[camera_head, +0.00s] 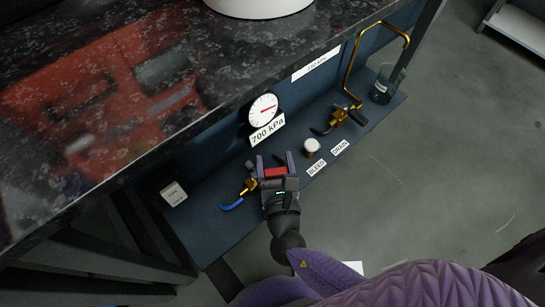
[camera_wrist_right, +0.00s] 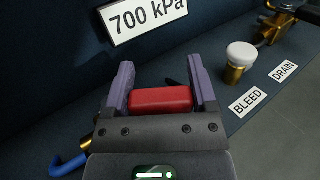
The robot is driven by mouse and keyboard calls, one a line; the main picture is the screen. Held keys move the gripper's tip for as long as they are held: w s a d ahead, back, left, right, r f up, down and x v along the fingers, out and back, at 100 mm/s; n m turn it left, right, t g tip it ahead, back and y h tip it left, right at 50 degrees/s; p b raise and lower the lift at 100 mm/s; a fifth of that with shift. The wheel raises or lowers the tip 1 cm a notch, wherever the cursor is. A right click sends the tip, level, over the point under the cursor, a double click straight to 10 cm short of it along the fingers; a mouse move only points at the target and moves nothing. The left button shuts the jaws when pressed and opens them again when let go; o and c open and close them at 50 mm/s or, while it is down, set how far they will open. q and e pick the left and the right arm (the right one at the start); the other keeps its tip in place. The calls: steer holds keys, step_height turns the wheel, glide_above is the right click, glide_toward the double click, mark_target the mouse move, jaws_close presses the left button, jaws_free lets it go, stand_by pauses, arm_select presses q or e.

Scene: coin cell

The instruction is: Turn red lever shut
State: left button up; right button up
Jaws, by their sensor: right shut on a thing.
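The red lever (camera_wrist_right: 161,100) lies crosswise between the two purple fingers of my right gripper (camera_wrist_right: 161,88) in the wrist view. It also shows in the head view (camera_head: 275,172) as a small red block in the jaws. My right gripper (camera_head: 276,162) is shut on the red lever, low over the blue shelf. The lever's pivot and most of the valve under it are hidden by the gripper. A brass fitting (camera_head: 249,186) with a blue handle (camera_head: 232,205) sits just left of the gripper. My left gripper is not in view.
A gauge (camera_head: 263,108) with a "700 kPa" label (camera_head: 267,130) stands behind the gripper. A white-capped bleed knob (camera_head: 311,146), a brass drain valve (camera_head: 338,117) and a glass cup (camera_head: 383,88) stand to the right. An ON switch box (camera_head: 173,194) is left. The dark countertop (camera_head: 150,90) overhangs behind.

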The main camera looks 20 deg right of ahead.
steer(key=shift+s+m+h, duration=0.25)
steer(key=shift+m+h, duration=0.25)
steer(key=shift+h, duration=0.3)
steer(key=o, duration=1.2)
steer(key=shift+c, duration=0.2)
